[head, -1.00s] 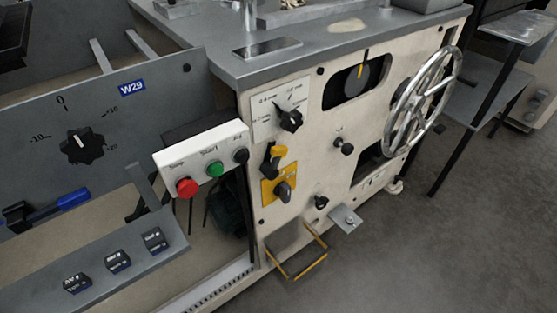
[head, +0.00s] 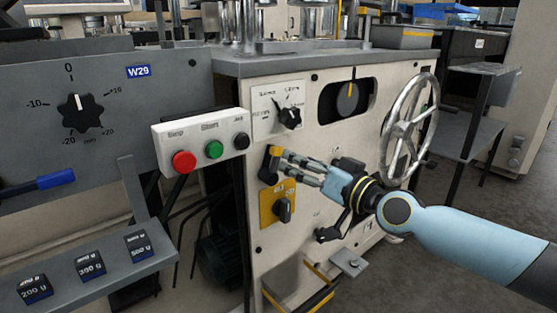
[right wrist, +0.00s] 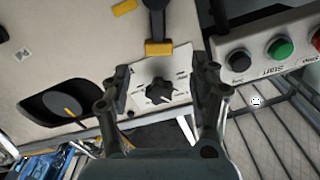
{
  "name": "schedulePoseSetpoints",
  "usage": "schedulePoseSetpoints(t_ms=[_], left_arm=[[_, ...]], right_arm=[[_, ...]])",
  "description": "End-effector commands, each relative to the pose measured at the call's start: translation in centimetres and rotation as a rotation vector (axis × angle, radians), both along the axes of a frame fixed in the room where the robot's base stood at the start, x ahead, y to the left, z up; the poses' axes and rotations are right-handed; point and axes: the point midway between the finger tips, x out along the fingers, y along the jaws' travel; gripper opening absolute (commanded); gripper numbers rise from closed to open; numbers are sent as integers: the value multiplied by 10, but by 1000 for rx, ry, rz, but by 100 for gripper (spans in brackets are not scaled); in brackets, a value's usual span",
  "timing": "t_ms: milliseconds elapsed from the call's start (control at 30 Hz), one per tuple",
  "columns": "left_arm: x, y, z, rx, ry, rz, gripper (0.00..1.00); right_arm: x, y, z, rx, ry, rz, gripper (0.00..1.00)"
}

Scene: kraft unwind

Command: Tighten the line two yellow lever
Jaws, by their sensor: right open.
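The lever (head: 268,166) is black with a yellow end (head: 277,151) and sits on the cream machine front, above a yellow plate with a black rotary switch (head: 284,208). Its yellow end points up. My right gripper (head: 281,162) reaches in from the right, its fingertips close beside the lever. In the right wrist view the yellow end (right wrist: 158,48) lies between the lines of the two open fingers (right wrist: 160,78), a little past the tips. I see no grip on it; whether a finger touches it I cannot tell. My left gripper is not in view.
A black selector knob (head: 290,117) is just above the lever. A button box (head: 200,141) with red, green and black buttons stands left of it. A large handwheel (head: 408,130) is at the right, near my arm. Labelled weights (head: 90,263) lie on a shelf at lower left.

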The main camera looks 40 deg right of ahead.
Motion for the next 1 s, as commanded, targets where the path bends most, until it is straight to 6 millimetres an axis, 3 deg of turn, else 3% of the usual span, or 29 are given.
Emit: schedulePoseSetpoints(t_ms=[100, 333, 500, 767, 1000], left_arm=[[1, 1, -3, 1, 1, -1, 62], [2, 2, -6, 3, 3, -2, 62], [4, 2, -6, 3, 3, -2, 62], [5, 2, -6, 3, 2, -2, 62], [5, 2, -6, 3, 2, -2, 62]], right_arm=[[26, 2, 0, 3, -3, -2, 62], [65, 5, -1, 1, 0, -2, 62], [76, 6, -2, 0, 2, 0, 62], [78, 6, -1, -1, 2, 0, 62], [78, 6, -1, 0, 2, 0, 33]])
